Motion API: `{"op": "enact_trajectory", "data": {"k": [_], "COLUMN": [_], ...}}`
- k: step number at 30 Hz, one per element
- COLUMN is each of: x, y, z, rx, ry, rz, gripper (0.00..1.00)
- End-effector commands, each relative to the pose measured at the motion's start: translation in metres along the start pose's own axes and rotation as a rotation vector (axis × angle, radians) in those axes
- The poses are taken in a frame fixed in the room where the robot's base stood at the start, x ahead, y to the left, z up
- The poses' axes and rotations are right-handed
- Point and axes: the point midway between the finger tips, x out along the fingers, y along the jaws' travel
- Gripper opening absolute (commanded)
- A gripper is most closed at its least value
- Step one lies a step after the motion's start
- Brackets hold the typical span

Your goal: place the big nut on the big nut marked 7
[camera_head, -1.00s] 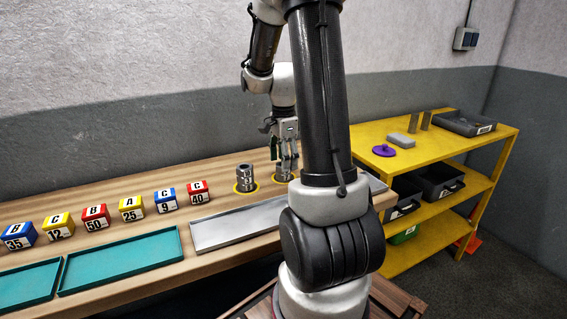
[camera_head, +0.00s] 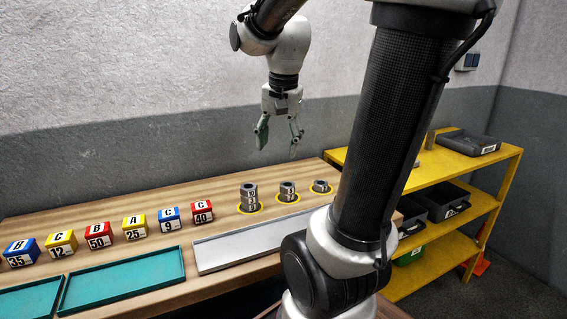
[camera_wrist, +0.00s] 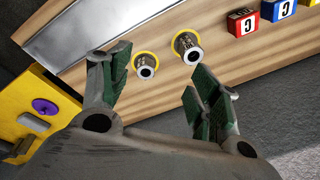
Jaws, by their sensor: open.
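Grey nuts stand on three yellow-ringed spots on the wooden bench. The left spot bears a tall nut stack (camera_head: 249,198), the middle spot a shorter nut stack (camera_head: 287,192), and the right spot a low nut (camera_head: 320,186). Marks show on the nuts' sides, but I cannot read a 7 for sure. My gripper (camera_head: 279,145) is open and empty, well above the bench behind the stacks. In the wrist view, the tall stack (camera_wrist: 187,45) and the shorter stack (camera_wrist: 146,63) show beyond my spread fingers. The low nut is not visible there.
A silver tray (camera_head: 262,240) lies in front of the nuts. Several lettered, numbered blocks (camera_head: 134,228) stand to the left, behind teal trays (camera_head: 124,281). A yellow shelf (camera_head: 495,160) with dark bins stands at the right. Above the bench is free room.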

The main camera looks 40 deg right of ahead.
Motion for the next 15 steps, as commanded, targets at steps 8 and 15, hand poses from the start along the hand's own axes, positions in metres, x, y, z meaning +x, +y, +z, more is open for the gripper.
{"op": "enact_trajectory", "data": {"k": [8, 15], "x": [-0.015, -0.011], "y": [0.03, 0.044], "z": [0.081, 0.104], "rx": [-0.709, -0.976], "ry": [0.116, 0.171], "rz": [-0.11, -0.137], "gripper": [0.62, 0.62]}}
